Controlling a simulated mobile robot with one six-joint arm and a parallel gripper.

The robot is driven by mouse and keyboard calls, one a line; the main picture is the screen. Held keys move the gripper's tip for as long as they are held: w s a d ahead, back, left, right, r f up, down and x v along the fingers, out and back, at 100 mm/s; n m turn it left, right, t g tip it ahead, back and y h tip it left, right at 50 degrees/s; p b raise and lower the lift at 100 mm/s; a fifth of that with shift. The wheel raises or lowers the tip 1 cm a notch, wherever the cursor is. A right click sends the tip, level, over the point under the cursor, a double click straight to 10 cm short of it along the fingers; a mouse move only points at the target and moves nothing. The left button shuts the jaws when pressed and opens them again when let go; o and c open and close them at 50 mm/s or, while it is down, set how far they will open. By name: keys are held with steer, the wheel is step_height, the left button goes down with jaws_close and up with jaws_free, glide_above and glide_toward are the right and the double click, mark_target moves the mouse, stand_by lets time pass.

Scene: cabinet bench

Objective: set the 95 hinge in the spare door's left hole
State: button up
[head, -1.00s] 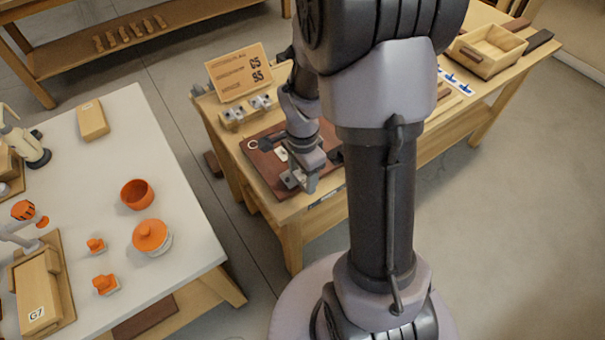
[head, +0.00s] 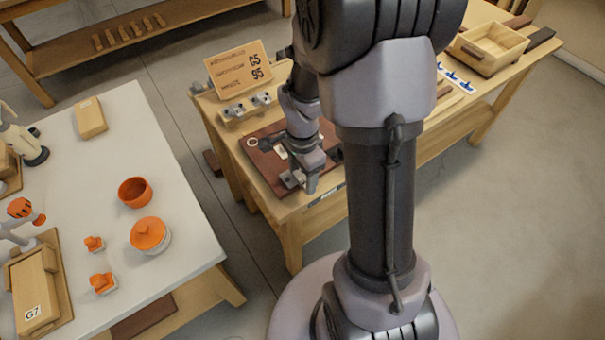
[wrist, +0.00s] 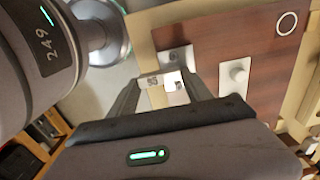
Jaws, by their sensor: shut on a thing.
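The spare door is a red-brown panel (head: 265,158) lying flat on the bench, also at the upper right of the wrist view (wrist: 215,40). A pale ring (wrist: 287,23) marks its far corner. My gripper (head: 303,187) is low over the door's near end, shut on a small metal hinge (wrist: 168,88) with a pale face; its number is not readable. A grey plate with a dark round centre (wrist: 176,58) shows just beyond the fingertips; I cannot tell whether it belongs to the held hinge. A pale silvery fitting (wrist: 235,76) sits on the door beside the gripper. The left hole is not clearly visible.
A sign (head: 240,69) stands behind a wooden rack (head: 246,109) with several metal hinges. A wooden tray (head: 489,48) is at the bench's far right. A separate white table (head: 110,190) at left holds orange bowls and small parts. My arm hides the bench's middle.

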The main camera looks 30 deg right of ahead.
steer(key=shift+f, duration=0.25)
steer(key=o, duration=1.1)
steer(key=shift+c, duration=0.2)
steer(key=o, duration=0.4)
step_height(320, 180, up, 8)
steer(key=p, duration=0.5)
steer(key=shift+f, duration=0.15)
steer(key=shift+f, duration=0.1)
